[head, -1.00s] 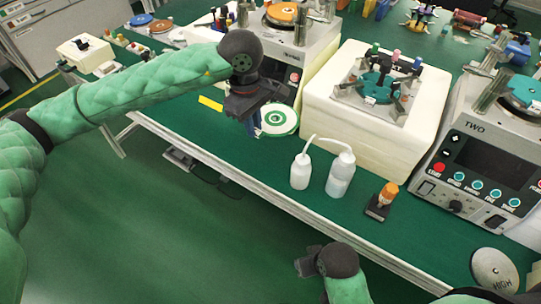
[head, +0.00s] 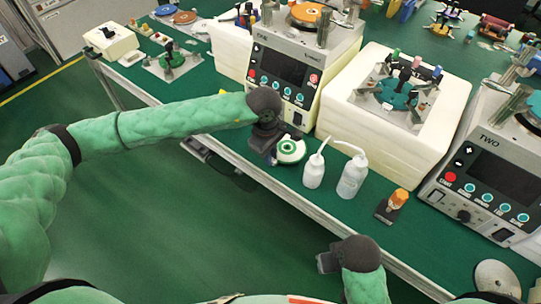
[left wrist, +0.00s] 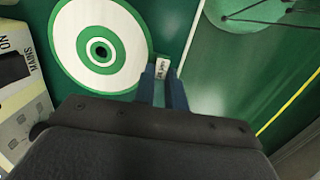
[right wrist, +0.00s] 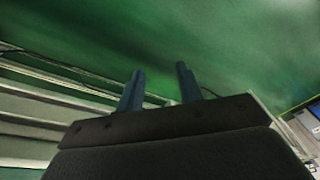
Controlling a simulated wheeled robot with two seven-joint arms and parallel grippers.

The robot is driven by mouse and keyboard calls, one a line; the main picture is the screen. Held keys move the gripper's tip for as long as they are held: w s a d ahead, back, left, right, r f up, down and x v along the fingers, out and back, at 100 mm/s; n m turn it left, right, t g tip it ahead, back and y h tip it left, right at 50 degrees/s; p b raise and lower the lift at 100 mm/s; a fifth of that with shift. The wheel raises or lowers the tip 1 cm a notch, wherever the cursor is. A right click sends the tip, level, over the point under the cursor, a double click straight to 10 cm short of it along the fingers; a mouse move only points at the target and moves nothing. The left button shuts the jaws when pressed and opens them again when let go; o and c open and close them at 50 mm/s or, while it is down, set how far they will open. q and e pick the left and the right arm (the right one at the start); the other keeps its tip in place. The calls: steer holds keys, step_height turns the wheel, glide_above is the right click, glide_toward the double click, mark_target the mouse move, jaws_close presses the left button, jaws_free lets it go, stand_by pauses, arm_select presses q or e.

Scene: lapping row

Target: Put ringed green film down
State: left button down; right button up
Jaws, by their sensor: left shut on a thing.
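The ringed green film (head: 291,150) is a round white disc with green rings and a dark centre. It is above or on the green bench near the front edge, left of two white bottles. It fills the upper left of the left wrist view (left wrist: 72,40). My left gripper (left wrist: 164,85) is shut on the film's small white labelled tab (left wrist: 162,68). Whether the film touches the bench I cannot tell. In the head view my left gripper (head: 268,152) is at the film's left side. My right gripper (head: 326,262) is open and empty, away from the bench top (right wrist: 160,85).
Two white wash bottles (head: 351,178) stand right of the film, with an orange-topped vial (head: 397,200) beyond. Lapping machine one (head: 283,75) stands behind the film. A white block (head: 345,95) and machine two (head: 490,165) are to the right.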

arm_select(q)
steer(key=shift+f, duration=0.8)
arm_select(e)
steer(key=shift+d+f, duration=0.15)
steer(key=shift+f, duration=0.2)
arm_select(q)
steer(key=shift+f, duration=0.2)
arm_select(e)
steer(key=shift+f, duration=0.1)
arm_select(q)
steer(key=c, duration=1.5)
jaws_free()
steer(key=shift+o, duration=0.2)
arm_select(e)
steer(key=shift+w+r, duration=0.2)
steer(key=shift+r, duration=0.05)
arm_select(q)
steer(key=shift+r, duration=0.1)
